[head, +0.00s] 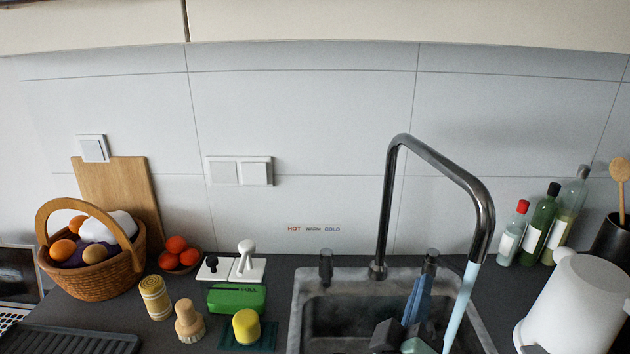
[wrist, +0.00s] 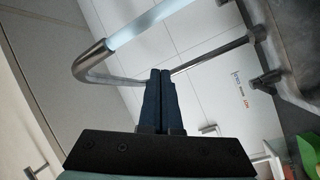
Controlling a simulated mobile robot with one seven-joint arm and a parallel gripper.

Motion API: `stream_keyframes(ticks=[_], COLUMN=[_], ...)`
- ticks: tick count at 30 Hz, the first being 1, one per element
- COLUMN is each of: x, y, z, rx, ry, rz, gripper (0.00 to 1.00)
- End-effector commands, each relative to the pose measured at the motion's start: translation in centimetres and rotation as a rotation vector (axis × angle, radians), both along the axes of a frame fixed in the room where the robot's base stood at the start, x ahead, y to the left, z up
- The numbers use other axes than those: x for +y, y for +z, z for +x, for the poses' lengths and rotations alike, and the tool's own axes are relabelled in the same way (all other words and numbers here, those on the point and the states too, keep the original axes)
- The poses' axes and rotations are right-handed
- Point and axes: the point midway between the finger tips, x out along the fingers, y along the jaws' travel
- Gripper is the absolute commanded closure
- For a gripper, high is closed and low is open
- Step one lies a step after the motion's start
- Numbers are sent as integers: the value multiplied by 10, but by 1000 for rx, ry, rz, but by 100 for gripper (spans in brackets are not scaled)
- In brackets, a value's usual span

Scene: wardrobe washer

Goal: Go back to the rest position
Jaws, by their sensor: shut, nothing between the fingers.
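My gripper (head: 423,280) is in front of the sink in the head view, its blue fingers pointing up below the faucet's arch. In the wrist view my gripper (wrist: 160,78) has its two dark blue fingers together with nothing between them. The tall metal faucet (head: 404,140) stands behind the sink and also shows in the wrist view (wrist: 96,62). A pale blue water stream (head: 461,305) runs from its spout, to the right of my fingers in the head view. My gripper hides part of the sink basin.
The sink (head: 300,305) has a dark handle (head: 326,268) at its back left. On the left are a fruit basket (head: 95,283), a green box (head: 237,298) and several brushes. Bottles (head: 541,222) and a white bin (head: 578,305) stand right.

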Motion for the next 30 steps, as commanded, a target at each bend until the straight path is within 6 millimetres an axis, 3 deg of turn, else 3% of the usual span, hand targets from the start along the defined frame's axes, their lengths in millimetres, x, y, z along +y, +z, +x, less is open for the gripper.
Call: stream_keyframes(ticks=[1,7,12,15,18,21,30], x=[10,57,102,123,139,147,151], y=[36,176,285,331,360,375,381], z=[3,-10,-54,-85,-111,-127,-133], rx=[-84,-424,-676,-777,-840,-872,-883], ry=[32,238,486,627,737,804,830], rz=[50,317,530,624,688,724,738], gripper=[100,100,100,100,100,100,100])
